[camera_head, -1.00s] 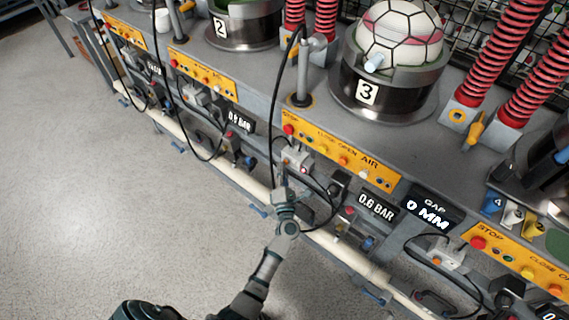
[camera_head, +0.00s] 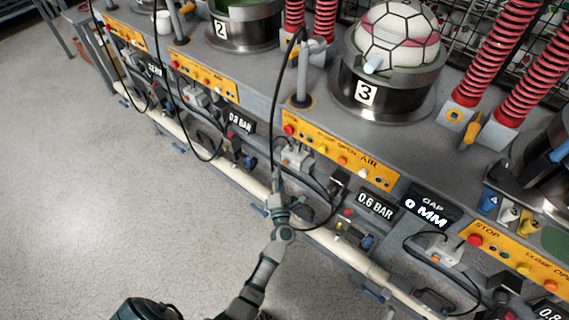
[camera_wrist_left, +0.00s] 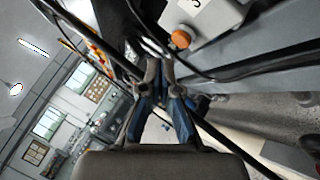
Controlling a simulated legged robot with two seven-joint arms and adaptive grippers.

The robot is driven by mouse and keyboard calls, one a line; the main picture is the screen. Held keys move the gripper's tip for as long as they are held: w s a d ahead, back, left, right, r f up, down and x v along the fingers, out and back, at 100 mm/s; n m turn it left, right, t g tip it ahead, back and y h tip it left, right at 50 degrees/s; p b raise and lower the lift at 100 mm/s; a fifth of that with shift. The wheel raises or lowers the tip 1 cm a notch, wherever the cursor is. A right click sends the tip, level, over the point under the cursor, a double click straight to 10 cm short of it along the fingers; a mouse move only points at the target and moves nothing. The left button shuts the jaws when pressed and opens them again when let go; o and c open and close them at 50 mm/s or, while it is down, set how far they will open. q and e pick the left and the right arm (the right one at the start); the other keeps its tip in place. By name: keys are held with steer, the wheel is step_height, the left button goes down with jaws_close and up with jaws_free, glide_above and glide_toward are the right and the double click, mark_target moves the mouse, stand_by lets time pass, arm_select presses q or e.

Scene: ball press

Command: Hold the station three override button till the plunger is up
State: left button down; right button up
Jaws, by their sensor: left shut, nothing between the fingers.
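Station three holds a white panelled ball (camera_head: 398,38) in a dark round pot labelled 3 (camera_head: 367,94). Below its yellow panel (camera_head: 340,154) hangs a grey button box (camera_head: 296,157). In the left wrist view the box (camera_wrist_left: 208,22) carries part of a number 3 and an orange button (camera_wrist_left: 181,39). My left gripper (camera_head: 277,178) is just below the box in the head view. In the left wrist view its fingers (camera_wrist_left: 158,66) are shut and empty, left of and below the button, apparently apart from it. My right gripper is not in view.
Black cables (camera_head: 274,105) hang close beside my left gripper. A pale pipe (camera_head: 345,252) runs along the bench front. Displays read 0.6 BAR (camera_head: 376,205) and gap 0 MM (camera_head: 426,212). Station two's pot (camera_head: 243,30) stands to the left. The floor at left is clear.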

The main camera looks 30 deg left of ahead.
arm_select(q)
steer(key=s+p, duration=0.1)
steer(key=s, duration=0.3)
steer(key=shift+a+r, duration=0.1)
steer(key=shift+a, duration=0.05)
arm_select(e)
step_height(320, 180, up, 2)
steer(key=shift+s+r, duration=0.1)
